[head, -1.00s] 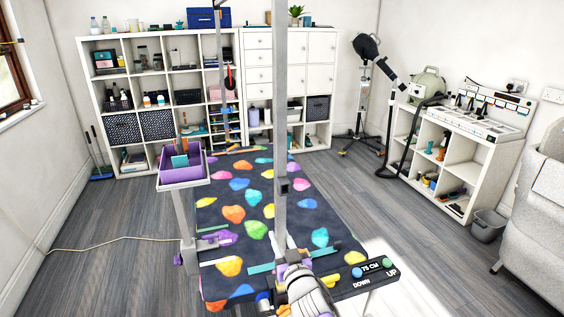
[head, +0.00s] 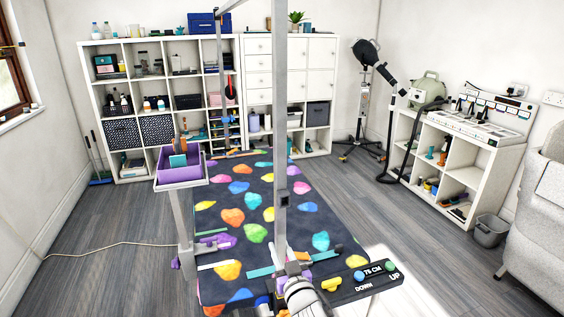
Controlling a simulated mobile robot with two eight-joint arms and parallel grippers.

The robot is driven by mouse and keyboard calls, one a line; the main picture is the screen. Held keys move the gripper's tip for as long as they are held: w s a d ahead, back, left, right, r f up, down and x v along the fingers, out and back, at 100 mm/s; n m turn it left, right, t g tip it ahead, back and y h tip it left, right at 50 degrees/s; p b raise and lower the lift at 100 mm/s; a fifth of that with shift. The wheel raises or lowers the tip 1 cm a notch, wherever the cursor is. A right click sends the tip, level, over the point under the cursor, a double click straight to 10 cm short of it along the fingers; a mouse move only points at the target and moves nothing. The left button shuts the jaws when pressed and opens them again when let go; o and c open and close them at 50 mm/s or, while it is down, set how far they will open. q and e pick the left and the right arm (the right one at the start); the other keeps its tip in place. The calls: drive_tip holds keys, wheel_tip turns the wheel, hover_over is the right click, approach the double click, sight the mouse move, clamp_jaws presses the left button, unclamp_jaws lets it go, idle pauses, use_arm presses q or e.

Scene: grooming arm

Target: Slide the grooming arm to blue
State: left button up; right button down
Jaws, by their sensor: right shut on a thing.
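The grooming arm (head: 280,130) is a tall grey upright post in the middle of the head view. It rises from the near end of the grooming table, and its top bar runs out of the picture. A small black fitting sits partway up it. My right gripper (head: 293,270) is at the foot of the post, shut on the grooming arm's lower part; my own wrist hides much of the contact. A teal strip (head: 262,271) lies just left of the post's foot, and a yellow knob (head: 331,284) is just right of my wrist. My left gripper is not in view.
The table top (head: 262,203) has a dark mat with coloured blobs. A black UP/DOWN control panel (head: 360,283) is at its near right corner. A purple tray (head: 182,173) stands on the left side.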

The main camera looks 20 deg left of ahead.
drive_tip(key=shift+f, duration=0.3)
drive_tip(key=shift+f+b, duration=1.6)
drive_tip(key=shift+f, duration=0.4)
wheel_tip(320, 180, down, 4)
drive_tip(key=shift+r+b, duration=0.25)
drive_tip(key=shift+b, duration=1)
drive_tip(key=c, duration=0.5)
unclamp_jaws()
drive_tip(key=shift+c, duration=0.2)
